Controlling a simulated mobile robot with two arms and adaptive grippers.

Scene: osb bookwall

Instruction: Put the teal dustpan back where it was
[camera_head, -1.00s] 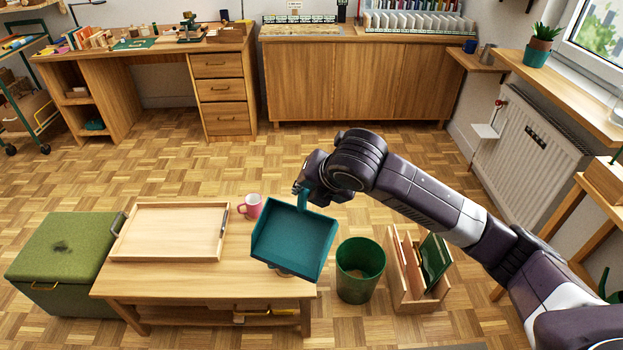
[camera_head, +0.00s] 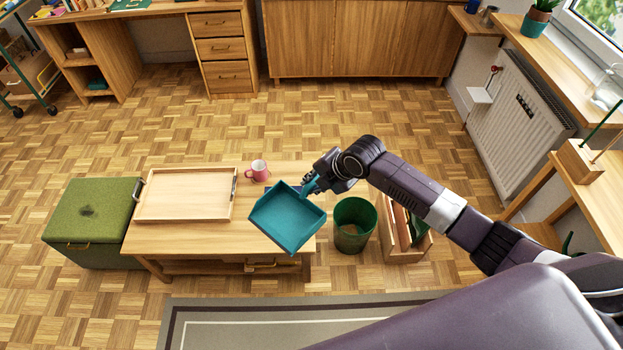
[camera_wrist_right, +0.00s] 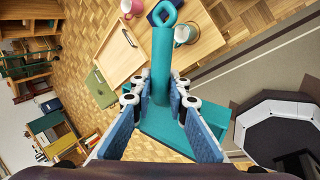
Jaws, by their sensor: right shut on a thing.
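The teal dustpan (camera_head: 288,218) is in the air in front of the right end of the low wooden table (camera_head: 205,238), its open pan facing the head camera. My right gripper (camera_head: 318,181) is shut on its handle. In the right wrist view the handle (camera_wrist_right: 162,70), with a loop at its end, runs between the two blue-padded fingers (camera_wrist_right: 157,110), and part of the pan shows below them. The dustpan hides the table's right front corner in the head view. My left gripper is not in view.
On the table are a wooden tray (camera_head: 186,196) and a pink mug (camera_head: 257,171). A green bin (camera_head: 354,228) and a wooden holder (camera_head: 403,250) stand right of it. A green ottoman (camera_head: 85,215) is at its left. A rug (camera_head: 250,312) lies in front. The floor behind is clear.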

